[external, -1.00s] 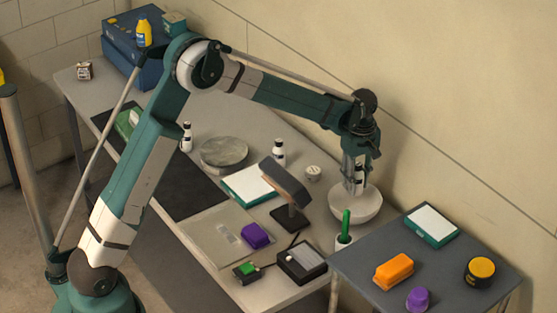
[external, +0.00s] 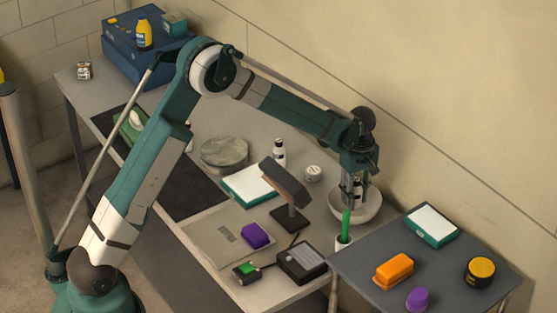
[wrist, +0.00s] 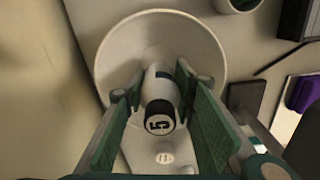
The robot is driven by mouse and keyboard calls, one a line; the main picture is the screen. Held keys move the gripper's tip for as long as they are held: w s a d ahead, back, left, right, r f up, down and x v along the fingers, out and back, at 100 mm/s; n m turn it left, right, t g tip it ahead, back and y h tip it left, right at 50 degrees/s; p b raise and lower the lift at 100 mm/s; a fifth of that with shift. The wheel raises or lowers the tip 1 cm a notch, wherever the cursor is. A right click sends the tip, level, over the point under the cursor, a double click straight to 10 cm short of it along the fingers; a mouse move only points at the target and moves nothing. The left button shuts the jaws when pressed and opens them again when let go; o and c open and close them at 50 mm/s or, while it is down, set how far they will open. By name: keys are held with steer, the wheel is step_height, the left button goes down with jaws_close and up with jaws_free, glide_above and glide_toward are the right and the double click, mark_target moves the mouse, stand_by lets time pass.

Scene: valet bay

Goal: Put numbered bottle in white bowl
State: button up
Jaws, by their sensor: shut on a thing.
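The numbered bottle (wrist: 161,86) has a white body and a dark cap marked with a 5 in the wrist view. My gripper (wrist: 160,92) is shut on it, with a green finger on either side. The white bowl (wrist: 113,52) lies beyond the bottle in that view. In the external view my gripper (external: 354,194) points down over the left part of the white bowl (external: 373,211), and the bottle is partly hidden by the fingers. I cannot tell whether the bottle touches the bowl.
A white cup (external: 343,244) with a green upright item stands just in front of the bowl. A desk lamp (external: 287,184), a small white jar (external: 313,173) and another bottle (external: 279,152) stand to the left. A dark side table (external: 445,262) is at the right.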

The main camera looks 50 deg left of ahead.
mark_target(357, 180)
steer(key=shift+f, duration=0.15)
steer(key=shift+f, duration=1.75)
steer(key=shift+f, duration=0.15)
steer(key=o, duration=1)
steer(key=shift+c, duration=0.2)
step_height(357, 180, up, 12)
steer(key=shift+r, duration=0.2)
